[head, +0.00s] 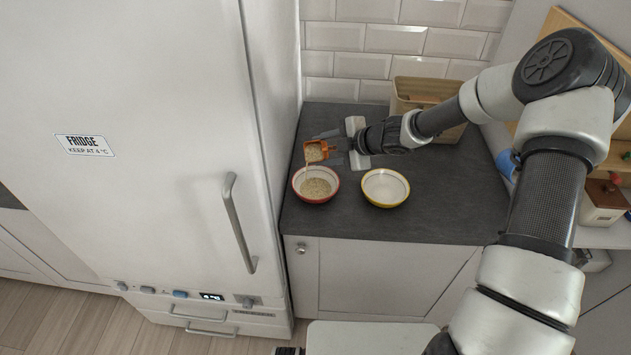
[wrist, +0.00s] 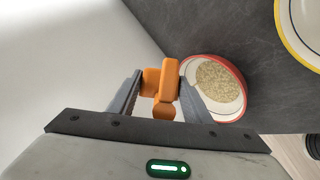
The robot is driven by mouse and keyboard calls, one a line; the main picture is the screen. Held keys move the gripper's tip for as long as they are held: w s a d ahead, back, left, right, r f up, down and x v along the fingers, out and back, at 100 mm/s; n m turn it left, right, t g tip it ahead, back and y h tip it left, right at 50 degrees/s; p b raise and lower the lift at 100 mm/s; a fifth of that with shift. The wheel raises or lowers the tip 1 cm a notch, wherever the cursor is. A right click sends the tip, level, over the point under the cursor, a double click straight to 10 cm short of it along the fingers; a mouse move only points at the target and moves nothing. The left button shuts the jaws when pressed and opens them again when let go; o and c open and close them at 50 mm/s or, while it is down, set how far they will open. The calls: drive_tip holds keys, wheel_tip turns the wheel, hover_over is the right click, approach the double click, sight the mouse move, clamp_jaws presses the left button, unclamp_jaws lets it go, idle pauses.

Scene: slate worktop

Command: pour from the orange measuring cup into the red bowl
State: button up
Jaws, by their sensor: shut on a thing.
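My gripper (head: 338,147) is shut on the orange measuring cup (head: 315,151) and holds it above the worktop, just behind the red bowl. The cup is tilted toward the bowl and pale grains show in it. A thin pale stream seems to run from its lip down to the bowl. The red bowl (head: 302,192) has a white inside and holds a layer of grains. In the wrist view, the cup's orange handle (wrist: 168,82) is between the fingers, and the red bowl (wrist: 241,109) is partly hidden behind the right finger.
A yellow-rimmed bowl (head: 385,187), seemingly empty, stands right of the red bowl. The white fridge (head: 150,120) walls off the left side. A wooden box (head: 425,95) stands at the back of the worktop (head: 440,205). The worktop's front right is clear.

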drive_tip(key=shift+p, duration=0.6)
drive_tip(key=shift+n+t+h, duration=0.3)
drive_tip(key=shift+n+t, duration=0.1)
drive_tip(key=shift+t, duration=0.1)
drive_tip(key=shift+f+t+b, duration=0.1)
drive_tip(key=shift+t+b, duration=0.2)
drive_tip(key=shift+b, duration=0.5)
drive_tip(key=n+b, duration=0.1)
drive_tip(key=b, duration=0.4)
drive_tip(key=shift+t+h, duration=0.3)
drive_tip(key=s+t+b, duration=0.1)
drive_tip(key=b, duration=0.5)
drive_tip(key=shift+a+f+n+b, duration=0.1)
drive_tip(key=shift+a+n+b, duration=0.25)
drive_tip(key=shift+n+b, duration=0.05)
idle(0.3)
drive_tip(key=shift+s+f+n+t+h+b, duration=0.15)
drive_tip(key=shift+n+t+h+b, duration=0.45)
drive_tip(key=shift+b, duration=3.45)
drive_tip(key=shift+r+n+t+b, duration=0.2)
drive_tip(key=shift+n+t+b, duration=0.65)
drive_tip(key=shift+b, duration=4.2)
